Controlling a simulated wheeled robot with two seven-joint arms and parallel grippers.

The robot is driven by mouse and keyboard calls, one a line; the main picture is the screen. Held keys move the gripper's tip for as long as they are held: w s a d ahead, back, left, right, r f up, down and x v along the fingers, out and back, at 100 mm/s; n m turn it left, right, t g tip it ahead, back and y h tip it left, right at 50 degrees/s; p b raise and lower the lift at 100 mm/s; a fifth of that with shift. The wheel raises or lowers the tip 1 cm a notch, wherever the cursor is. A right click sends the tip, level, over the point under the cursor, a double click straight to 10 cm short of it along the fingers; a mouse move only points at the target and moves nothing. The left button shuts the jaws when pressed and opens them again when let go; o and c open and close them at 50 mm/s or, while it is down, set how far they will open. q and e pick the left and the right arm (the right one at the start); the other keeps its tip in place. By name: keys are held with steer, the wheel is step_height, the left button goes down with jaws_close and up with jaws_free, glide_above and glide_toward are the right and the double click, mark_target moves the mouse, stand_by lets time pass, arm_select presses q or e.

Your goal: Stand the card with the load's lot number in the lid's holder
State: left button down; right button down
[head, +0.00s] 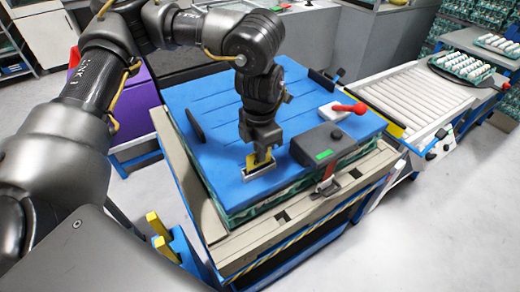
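The blue lid (215,158) lies on top of a stack of green egg trays (240,213). The lid's holder (259,174), a small metal-coloured slot, sits near the lid's front left part. A yellow card (254,160) with dark marks stands upright at the holder. My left gripper (262,150) points down over the holder and looks shut on the card's upper part. The card's lower edge meets the holder; I cannot tell how deep it sits. My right gripper is not in view.
On the lid are a dark box with a green display (322,146) and a white block with a red handle (343,110). A black handle (195,125) rises at the lid's left. A roller conveyor (415,95) stands at the right, with egg trays beyond.

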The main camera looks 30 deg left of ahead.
arm_select(q)
steer(key=c, duration=1.6)
jaws_free()
steer(key=shift+o, duration=0.2)
